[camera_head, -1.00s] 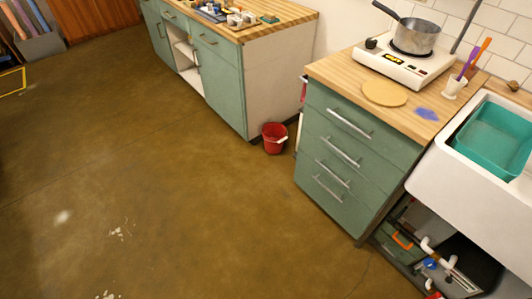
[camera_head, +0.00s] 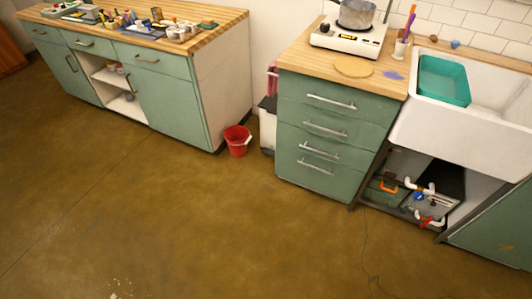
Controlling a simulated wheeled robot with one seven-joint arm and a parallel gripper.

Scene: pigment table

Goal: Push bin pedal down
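A pale box-like thing with a dark upper part (camera_head: 267,125) stands in the gap between the two green cabinets. It may be the bin, but it is mostly hidden by the drawer cabinet, and I cannot make out a pedal on it. A red bucket (camera_head: 237,140) stands on the floor just left of it, beside the long cabinet's end, with no pedal showing. My gripper is not in view.
The drawer cabinet (camera_head: 330,132) carries a hot plate (camera_head: 347,38) with a pot. A white sink (camera_head: 440,118) with a teal basin (camera_head: 443,80) stands at right, with pipes below. A long cabinet (camera_head: 165,100) holds pigment jars at left. The brown floor (camera_head: 220,220) in front is clear.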

